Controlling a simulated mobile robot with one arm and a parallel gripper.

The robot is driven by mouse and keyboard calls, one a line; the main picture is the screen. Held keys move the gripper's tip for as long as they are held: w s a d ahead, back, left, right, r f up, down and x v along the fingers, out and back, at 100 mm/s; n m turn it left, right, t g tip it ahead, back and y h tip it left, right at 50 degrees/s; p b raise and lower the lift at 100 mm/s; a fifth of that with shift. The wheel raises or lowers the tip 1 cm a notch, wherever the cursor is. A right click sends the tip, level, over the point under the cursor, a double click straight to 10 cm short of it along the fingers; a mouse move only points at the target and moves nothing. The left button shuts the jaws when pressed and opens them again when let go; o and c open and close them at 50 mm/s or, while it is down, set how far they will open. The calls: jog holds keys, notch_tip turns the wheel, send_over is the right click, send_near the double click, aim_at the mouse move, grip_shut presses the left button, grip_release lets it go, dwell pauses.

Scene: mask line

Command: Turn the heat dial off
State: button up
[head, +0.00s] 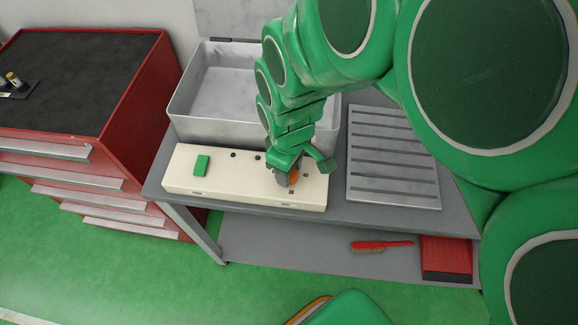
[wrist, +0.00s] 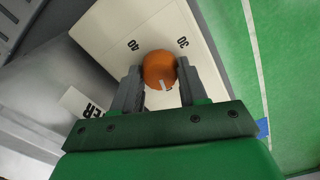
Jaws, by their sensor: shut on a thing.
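The heat dial is an orange round knob (wrist: 159,69) with a pale pointer line, seen in the wrist view on the cream panel. The panel (head: 235,187) sits on the grey bench in the head view. My gripper (wrist: 158,88) has its two fingers on either side of the dial, shut on it. The pale line on the dial points toward my gripper's palm. The markings 30 and 40 show on the panel beyond the dial. In the head view the dial (head: 293,176) is mostly hidden by my gripper.
A green rectangular switch (head: 201,165) is on the panel's left. A metal tank (head: 185,120) with a raised lid stands behind. A slatted metal rack (head: 392,192) lies to the right. A red tool cabinet (head: 140,105) is at left. A red brush (head: 382,245) lies on the lower shelf.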

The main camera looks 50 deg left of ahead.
dwell(0.3)
jog(key=o, duration=1.1)
jog(key=shift+c, duration=0.2)
jog(key=shift+r, duration=3.9)
